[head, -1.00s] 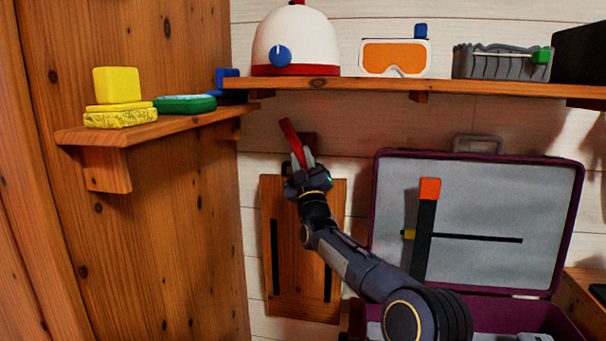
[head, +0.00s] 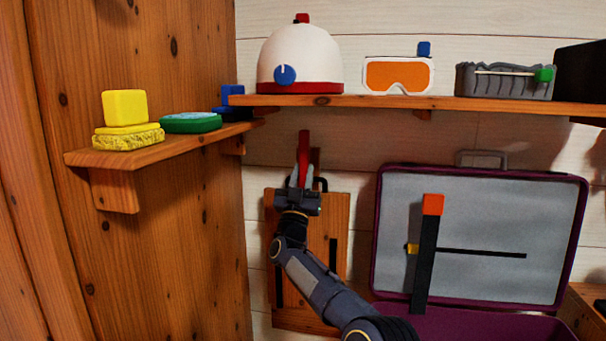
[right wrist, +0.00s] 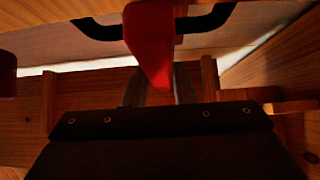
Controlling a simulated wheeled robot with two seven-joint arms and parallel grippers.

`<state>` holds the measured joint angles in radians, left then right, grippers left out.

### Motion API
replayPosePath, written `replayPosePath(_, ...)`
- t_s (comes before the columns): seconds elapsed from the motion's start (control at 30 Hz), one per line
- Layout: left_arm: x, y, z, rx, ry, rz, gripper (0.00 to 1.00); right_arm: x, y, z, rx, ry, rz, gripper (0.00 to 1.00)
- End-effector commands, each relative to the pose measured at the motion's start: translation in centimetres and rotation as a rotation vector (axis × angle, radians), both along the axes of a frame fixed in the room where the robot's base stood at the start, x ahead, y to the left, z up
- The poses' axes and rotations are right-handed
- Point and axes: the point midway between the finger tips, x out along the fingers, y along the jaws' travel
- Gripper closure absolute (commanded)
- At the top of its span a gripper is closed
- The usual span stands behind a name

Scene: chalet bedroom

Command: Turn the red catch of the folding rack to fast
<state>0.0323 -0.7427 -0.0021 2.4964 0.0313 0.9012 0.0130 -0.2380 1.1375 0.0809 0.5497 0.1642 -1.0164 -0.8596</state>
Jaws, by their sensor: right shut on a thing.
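The red catch (head: 304,150) stands about upright at the top of the folding rack in the head view. The rack is a wooden panel (head: 341,222) with dark slots, folded flat against the white plank wall. My right gripper (head: 300,174) is shut on the lower part of the catch from the front. In the right wrist view the red catch (right wrist: 152,45) runs down between the fingers (right wrist: 160,88), in front of a black bracket (right wrist: 205,22). My gripper and forearm hide part of the rack. My left gripper is not in view.
A shelf (head: 380,101) above holds a white dome (head: 300,55), orange goggles (head: 398,75) and a grey tray (head: 505,82). A side shelf (head: 165,151) carries yellow and green sponges. An open purple case (head: 378,230) stands right of my arm.

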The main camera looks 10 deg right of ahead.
Motion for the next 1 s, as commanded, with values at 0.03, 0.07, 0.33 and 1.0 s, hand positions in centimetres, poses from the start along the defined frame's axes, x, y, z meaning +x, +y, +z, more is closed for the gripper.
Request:
replayPosePath(0.03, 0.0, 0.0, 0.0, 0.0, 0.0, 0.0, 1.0, 0.0, 0.1, -0.3, 0.007, 0.001, 0.003, 1.0)
replayPosePath(0.07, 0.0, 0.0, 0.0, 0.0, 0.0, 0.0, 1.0, 0.0, 0.1, -0.3, 0.007, 0.001, 0.004, 1.0)
replayPosePath(0.33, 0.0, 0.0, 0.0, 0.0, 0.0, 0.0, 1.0, 0.0, 0.1, -0.2, 0.008, 0.001, 0.004, 0.75)
replayPosePath(1.0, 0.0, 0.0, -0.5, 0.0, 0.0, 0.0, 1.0, -1.1, 0.6, -1.4, 0.003, 0.001, 0.004, 0.55)
